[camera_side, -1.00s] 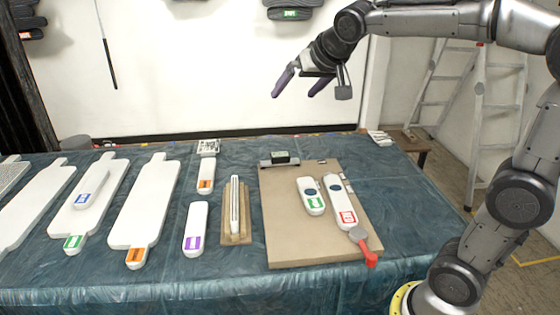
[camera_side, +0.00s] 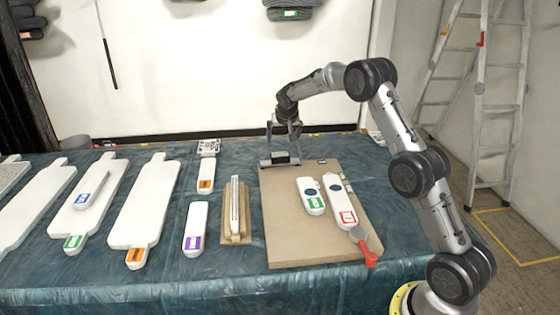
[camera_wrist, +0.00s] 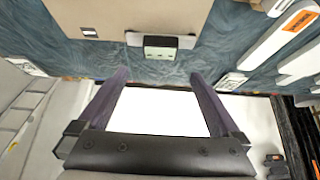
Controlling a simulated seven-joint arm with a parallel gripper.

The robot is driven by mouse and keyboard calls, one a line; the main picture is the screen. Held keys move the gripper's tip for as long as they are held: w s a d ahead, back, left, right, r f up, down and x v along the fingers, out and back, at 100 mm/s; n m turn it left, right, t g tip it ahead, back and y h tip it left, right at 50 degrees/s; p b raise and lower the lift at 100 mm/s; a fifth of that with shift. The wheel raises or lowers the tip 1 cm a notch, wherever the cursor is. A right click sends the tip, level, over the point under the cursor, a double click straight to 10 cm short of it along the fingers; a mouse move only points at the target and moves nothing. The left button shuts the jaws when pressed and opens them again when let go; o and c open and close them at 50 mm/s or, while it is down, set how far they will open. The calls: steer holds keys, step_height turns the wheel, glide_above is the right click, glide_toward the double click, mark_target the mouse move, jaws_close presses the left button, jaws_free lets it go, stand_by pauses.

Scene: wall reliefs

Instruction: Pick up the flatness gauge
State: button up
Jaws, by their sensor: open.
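What looks like the flatness gauge is a flat grey bar with a black box and a pale green display (camera_side: 280,159). It lies at the far left edge of the brown board. In the wrist view the gauge (camera_wrist: 160,42) sits at upper centre, beyond and between the fingertips. My gripper (camera_side: 283,147) is at the gauge's far side, fingers pointing down toward it. In the wrist view my gripper (camera_wrist: 159,76) is open with two dark purple fingers, and nothing is between them. I cannot tell whether a finger touches the bar.
The brown board (camera_side: 285,220) carries two white handheld devices (camera_side: 325,200) and a red-handled tool (camera_side: 365,247). White panels (camera_side: 145,200) and a thermometer-like strip on wood (camera_side: 236,210) lie to the left. A white wall stands behind the table.

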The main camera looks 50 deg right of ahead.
glide_above(280, 154)
steer(key=s+a, duration=0.3)
step_height(280, 154, down, 6)
steer(key=shift+x, duration=2.65)
steer(key=shift+w+d+r, duration=0.15)
steer(key=shift+w, duration=0.05)
steer(key=c, duration=1.2)
